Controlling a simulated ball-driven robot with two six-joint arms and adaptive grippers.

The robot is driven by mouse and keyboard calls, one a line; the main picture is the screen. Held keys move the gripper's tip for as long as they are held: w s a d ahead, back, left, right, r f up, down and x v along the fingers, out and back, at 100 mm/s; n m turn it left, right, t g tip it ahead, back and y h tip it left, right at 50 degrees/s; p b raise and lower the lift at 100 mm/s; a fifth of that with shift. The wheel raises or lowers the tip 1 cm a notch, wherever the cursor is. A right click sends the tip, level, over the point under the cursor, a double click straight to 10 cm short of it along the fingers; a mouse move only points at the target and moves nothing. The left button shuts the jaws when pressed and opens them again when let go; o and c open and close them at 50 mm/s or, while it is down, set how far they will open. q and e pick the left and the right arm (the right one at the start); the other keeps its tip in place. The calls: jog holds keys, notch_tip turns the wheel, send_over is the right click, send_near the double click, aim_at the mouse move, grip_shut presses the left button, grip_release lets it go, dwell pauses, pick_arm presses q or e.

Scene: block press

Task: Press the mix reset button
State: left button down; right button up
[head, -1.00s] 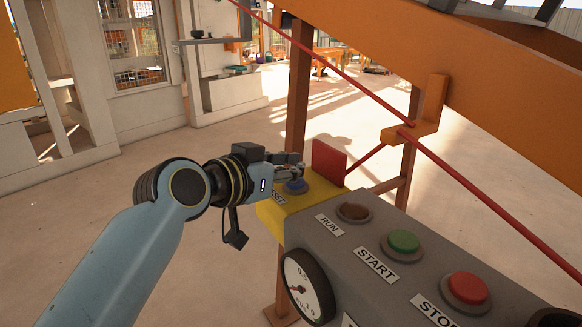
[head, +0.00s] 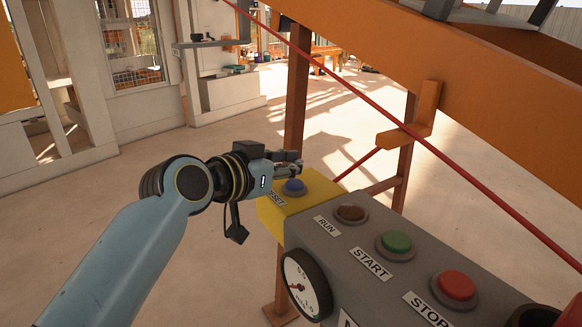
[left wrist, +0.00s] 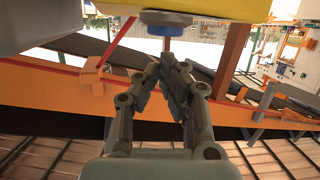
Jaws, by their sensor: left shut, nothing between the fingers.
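The blue button (head: 293,187) sits in a grey ring on the yellow end (head: 318,193) of the control box. Its label (head: 277,201) is partly hidden by my left gripper, and only the end of the word shows, like "SET". My left gripper (head: 297,162) is shut and empty, just behind and above the blue button in the head view. In the left wrist view the shut fingertips (left wrist: 170,62) point toward the blue button (left wrist: 165,18), with a small gap that I cannot measure. My right gripper is out of view.
An orange beam (head: 480,75) and a red cord (head: 400,125) cross behind.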

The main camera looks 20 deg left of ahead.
pick_arm(q)
jog(key=v, duration=0.2)
jog(key=r+b+v, duration=0.1)
jog(key=v, duration=0.1)
jog(key=shift+s, duration=0.15)
jog(key=v, duration=0.6)
jog(key=shift+r, duration=0.15)
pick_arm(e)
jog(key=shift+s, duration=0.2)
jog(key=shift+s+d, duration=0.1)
